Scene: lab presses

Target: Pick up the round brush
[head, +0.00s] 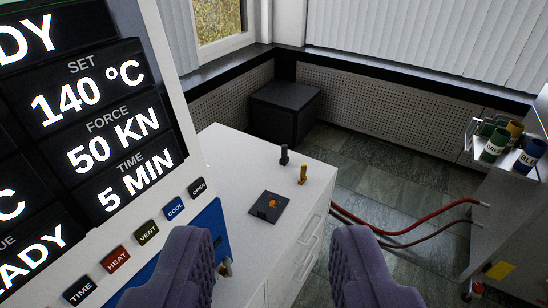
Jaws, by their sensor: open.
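My gripper (272,245) shows at the bottom of the view as two purple ridged fingers, wide apart with nothing between them. Beyond it, a white cabinet top (232,150) carries small items. A small dark upright item (284,155) stands near the far right edge. A yellow-brown upright item (303,175) stands nearer, by the right edge. Either could be the round brush; they are too small to tell. A flat black plate (259,213) with orange bits lies closer to my gripper. Both upright items are apart from my fingers.
A press with a large display (105,120) and coloured buttons fills the left. A black box (284,110) stands on the floor behind the cabinet. Red hoses (400,232) run across to a grey unit at right. A rack there holds labelled cans (496,145).

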